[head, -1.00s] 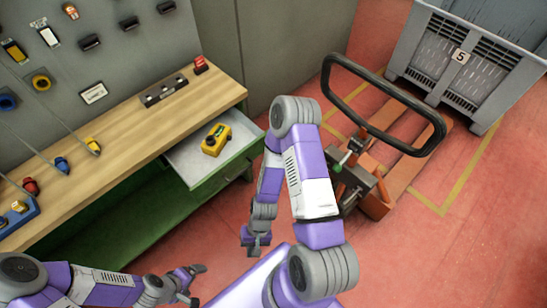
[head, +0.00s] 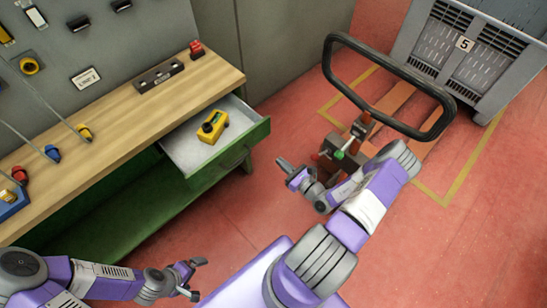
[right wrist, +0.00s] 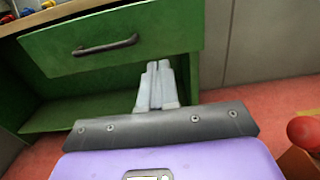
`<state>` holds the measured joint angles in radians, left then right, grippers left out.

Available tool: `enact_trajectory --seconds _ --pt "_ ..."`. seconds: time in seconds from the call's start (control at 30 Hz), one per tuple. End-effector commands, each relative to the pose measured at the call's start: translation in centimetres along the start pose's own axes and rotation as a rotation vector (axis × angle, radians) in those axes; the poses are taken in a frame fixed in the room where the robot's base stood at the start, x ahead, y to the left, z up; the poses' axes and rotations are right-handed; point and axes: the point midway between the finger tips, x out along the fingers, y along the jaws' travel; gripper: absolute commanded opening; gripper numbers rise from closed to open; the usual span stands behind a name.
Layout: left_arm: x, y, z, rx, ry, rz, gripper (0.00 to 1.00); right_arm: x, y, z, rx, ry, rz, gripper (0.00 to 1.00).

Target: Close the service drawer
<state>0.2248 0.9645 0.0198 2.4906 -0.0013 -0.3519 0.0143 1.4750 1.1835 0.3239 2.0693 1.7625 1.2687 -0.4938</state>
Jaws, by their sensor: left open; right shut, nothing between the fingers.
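The service drawer (head: 191,163) is pulled out from under the right end of the workbench. Its green front (head: 228,150) stands clear of the bench, and a yellow device with a dark top (head: 213,126) lies inside. In the right wrist view the drawer front (right wrist: 150,30) with its dark handle (right wrist: 105,46) fills the top left. My right gripper (head: 285,168) is shut and empty, apart from the drawer front and to its right; its closed fingers (right wrist: 158,75) point toward the drawer side. My left gripper (head: 198,279) is open and empty, low in front of the bench.
A grey cabinet (head: 290,45) stands behind the drawer. Red floor lies free before the bench.

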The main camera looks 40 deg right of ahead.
Motion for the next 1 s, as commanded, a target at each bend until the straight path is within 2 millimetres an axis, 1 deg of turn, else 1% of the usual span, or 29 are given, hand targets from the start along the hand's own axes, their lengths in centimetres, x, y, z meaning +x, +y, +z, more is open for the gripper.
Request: enact_trajectory --seconds 0.03,0.3,0.5,0.6,0.7,1.0 --pt "0.2 -0.1 0.0 0.000 0.000 0.000 1.00 1.0 0.2 0.0 0.001 -0.003 0.005 0.00" --pt "1.0 -0.4 -0.1 0.000 0.000 0.000 1.00 6.8 0.3 -0.1 0.001 -0.003 0.008 0.00" --pt "1.7 -0.7 -0.1 0.000 0.000 0.000 1.00 10.4 0.3 -0.1 0.001 -0.001 0.007 0.00" --pt "1.9 -0.7 -0.1 0.000 0.000 0.000 1.00 11.5 0.3 -0.1 0.001 0.000 0.008 0.00" --pt "2.1 -0.8 -0.1 0.000 0.000 0.000 1.00 12.2 0.3 -0.1 0.002 0.001 0.007 0.00" --pt "2.1 -0.8 -0.1 0.000 0.000 0.000 1.00 12.6 0.3 0.0 0.002 0.002 0.007 0.00"
